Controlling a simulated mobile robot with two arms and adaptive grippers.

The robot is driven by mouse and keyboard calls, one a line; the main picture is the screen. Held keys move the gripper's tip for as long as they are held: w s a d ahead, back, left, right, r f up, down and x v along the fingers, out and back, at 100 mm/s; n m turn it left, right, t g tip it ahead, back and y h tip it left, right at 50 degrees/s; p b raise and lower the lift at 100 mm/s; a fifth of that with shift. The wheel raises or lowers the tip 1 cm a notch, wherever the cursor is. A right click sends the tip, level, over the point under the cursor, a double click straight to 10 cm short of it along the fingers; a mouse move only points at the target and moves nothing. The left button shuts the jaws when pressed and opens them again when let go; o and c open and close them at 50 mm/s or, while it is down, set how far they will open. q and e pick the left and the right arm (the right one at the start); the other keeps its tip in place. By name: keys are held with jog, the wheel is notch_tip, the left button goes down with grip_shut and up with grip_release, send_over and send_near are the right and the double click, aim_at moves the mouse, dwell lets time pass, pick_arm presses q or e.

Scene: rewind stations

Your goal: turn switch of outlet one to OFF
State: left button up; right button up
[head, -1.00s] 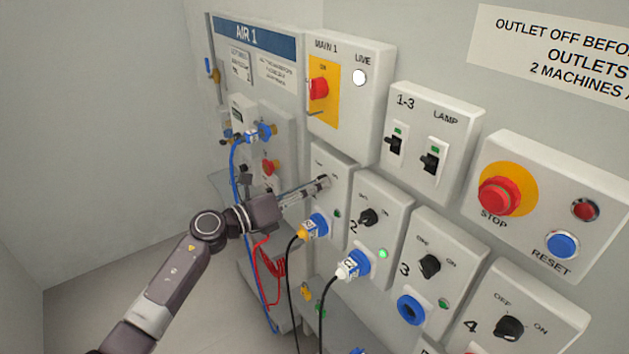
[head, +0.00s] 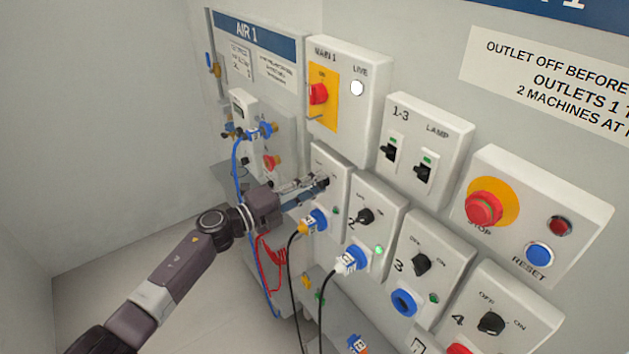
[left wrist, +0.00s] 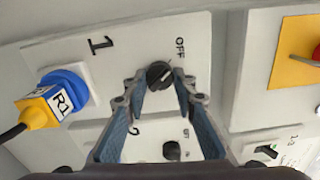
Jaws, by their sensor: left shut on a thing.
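The outlet one box (head: 325,165) is a white panel on the wall, with "1" and "OFF" legible in the left wrist view (left wrist: 125,55). Its black rotary switch (left wrist: 158,75) sits between the fingertips of my left gripper (left wrist: 160,79). The left gripper (head: 318,184) is shut on this switch, and its fingers hide most of the knob in the head view. The exact setting of the knob is hard to tell. Outlet one's small lamp (head: 337,211) looks dark. My right gripper is out of view.
The outlet two switch (head: 365,216) is close to the right, with a lit green lamp (head: 379,250) and a white plug (head: 347,262). The main box (head: 350,90) is above. Black cables, a blue hose and a red coiled cord (head: 270,260) hang near my left arm.

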pick_arm(q)
jog(key=shift+n, duration=0.5)
jog(key=shift+f, duration=0.1)
jog(key=o, duration=1.2)
jog(key=shift+c, duration=0.2)
jog(key=shift+a, duration=0.1)
jog(key=v, duration=1.2)
